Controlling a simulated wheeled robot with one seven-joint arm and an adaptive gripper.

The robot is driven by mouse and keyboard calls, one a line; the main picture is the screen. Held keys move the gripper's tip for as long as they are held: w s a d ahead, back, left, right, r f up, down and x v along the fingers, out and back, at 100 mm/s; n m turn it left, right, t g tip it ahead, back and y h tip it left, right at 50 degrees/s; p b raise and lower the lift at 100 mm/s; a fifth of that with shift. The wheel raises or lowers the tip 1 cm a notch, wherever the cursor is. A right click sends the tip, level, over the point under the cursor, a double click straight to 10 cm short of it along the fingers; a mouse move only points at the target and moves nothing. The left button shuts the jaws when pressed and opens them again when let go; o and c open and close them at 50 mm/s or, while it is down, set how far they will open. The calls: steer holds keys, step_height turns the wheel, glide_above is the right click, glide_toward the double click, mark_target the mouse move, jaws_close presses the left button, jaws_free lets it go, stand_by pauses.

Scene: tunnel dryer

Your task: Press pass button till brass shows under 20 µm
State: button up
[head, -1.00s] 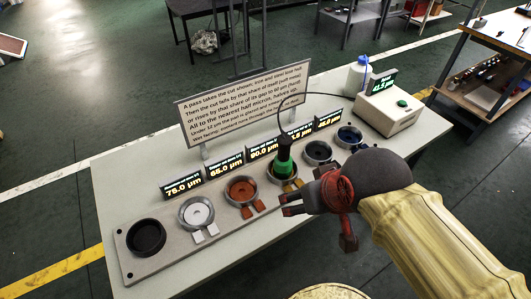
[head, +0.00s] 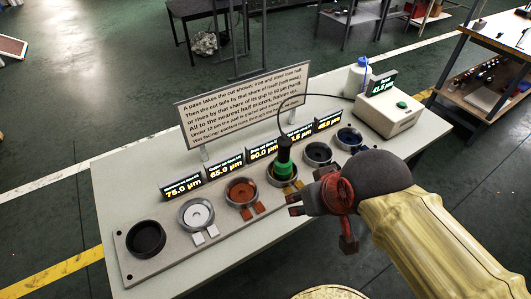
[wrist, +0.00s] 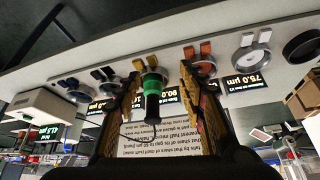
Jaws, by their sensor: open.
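A green tool with a black top (head: 284,168) stands upright in a ring cup with a yellow-orange tab (head: 291,188), fourth from the left on the grey plate. A cable runs from its top toward a white box (head: 391,110). The box has a green button (head: 401,105) and a display (head: 383,87) that seems to read 41.5 µm. My gripper (head: 292,204) is open and empty, just in front of the tool. In the wrist view, the tool (wrist: 152,100) shows between the open fingers, apart from them. The disc under the tool is hidden.
The grey plate (head: 165,268) also holds a black cup (head: 146,238), silver (head: 197,213) and copper (head: 241,191) discs, and dark and blue cups to the right. Small displays stand behind them; 75.0, 65.0 and 90.0 are legible. A sign (head: 244,107) and white bottle (head: 357,76) stand behind.

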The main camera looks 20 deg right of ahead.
jaws_close()
stand_by(1.6)
